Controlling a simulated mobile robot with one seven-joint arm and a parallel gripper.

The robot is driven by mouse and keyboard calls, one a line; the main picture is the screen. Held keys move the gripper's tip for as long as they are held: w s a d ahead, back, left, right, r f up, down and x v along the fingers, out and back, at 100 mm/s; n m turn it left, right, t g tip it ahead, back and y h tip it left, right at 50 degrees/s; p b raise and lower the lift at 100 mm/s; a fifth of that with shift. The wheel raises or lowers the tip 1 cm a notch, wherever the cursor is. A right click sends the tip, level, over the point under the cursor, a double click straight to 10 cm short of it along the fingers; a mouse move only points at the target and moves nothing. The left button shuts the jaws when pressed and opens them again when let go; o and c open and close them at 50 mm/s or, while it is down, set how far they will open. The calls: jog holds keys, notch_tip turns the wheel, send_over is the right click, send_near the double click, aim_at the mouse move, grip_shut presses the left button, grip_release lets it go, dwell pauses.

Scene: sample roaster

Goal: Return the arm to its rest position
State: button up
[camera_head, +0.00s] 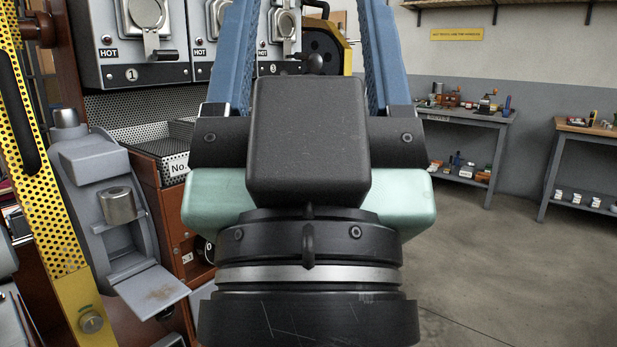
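My gripper (307,12) fills the middle of the head view, seen from behind, with its black housing and pale green body close to the camera. Its two blue fingers stand wide apart and point away toward the roaster; their tips are cut off by the top edge. I see nothing held between the visible parts of the fingers. The grey sample roaster (126,40) stands behind at the upper left, with HOT labels and a numbered plate "1". My gripper overlaps its right part in the picture and hides some of it.
A yellow perforated panel (40,160) and a grey machine with a metal cup (118,205) stand close on the left. A tray labelled "No." (175,150) sits below the roaster. Benches (468,118) with small items stand at the right back. The floor (500,270) at right is clear.

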notch_tip(320, 180, up, 31)
jog(key=p, duration=2.8)
jog(key=shift+p, duration=0.35)
